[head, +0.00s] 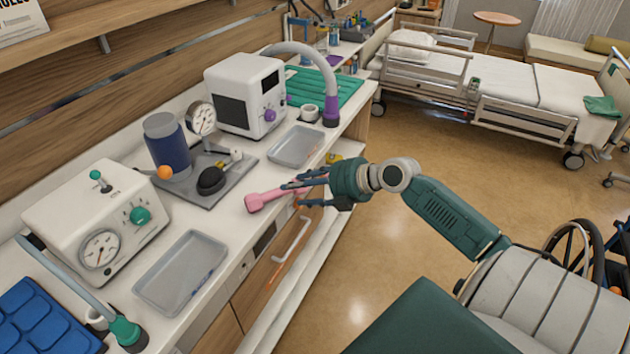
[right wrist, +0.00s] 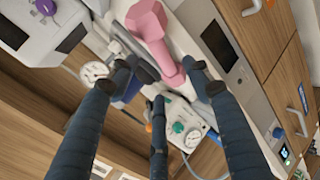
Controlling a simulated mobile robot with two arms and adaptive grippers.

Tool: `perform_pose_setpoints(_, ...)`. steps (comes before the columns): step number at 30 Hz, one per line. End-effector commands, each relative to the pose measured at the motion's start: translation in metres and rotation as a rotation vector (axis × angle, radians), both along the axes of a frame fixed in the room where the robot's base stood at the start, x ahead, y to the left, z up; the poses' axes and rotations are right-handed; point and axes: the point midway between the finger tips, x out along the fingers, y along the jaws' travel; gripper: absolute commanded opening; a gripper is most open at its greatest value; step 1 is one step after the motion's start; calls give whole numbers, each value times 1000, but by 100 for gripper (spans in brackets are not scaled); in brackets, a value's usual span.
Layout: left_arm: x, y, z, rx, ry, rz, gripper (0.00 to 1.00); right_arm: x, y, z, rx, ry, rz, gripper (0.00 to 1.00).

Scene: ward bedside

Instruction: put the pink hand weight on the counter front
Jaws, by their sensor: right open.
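The pink hand weight (head: 260,201) lies on the white counter (head: 232,236), at its front edge between the two grey trays. My right gripper (head: 297,190) is at the weight's right end, with its dark fingers spread open around that end. In the right wrist view the weight (right wrist: 150,30) runs down between the open fingertips (right wrist: 160,74). Whether any finger touches it cannot be told. The weight's right end is partly hidden by the fingers in the head view. My left gripper is not in view.
One grey tray (head: 182,270) is nearer, another (head: 296,146) farther along the counter. Behind the weight, a dark grey board (head: 207,190) holds a black object (head: 211,181) and a blue cylinder (head: 166,145). Drawers with a handle (head: 291,240) are below the front edge.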

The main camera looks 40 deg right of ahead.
Motion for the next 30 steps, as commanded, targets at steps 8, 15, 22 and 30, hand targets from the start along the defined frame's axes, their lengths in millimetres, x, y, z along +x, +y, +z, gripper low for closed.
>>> perform_pose_setpoints(8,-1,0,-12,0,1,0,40,-38,-15,22,1,0,-1,49)
perform_pose_setpoints(15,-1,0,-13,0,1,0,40,-47,-19,30,1,0,1,49)
perform_pose_setpoints(22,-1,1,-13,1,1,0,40,-46,-34,7,39,37,-72,49)
perform_pose_setpoints(30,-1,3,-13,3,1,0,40,-101,-108,-204,289,337,-613,49)
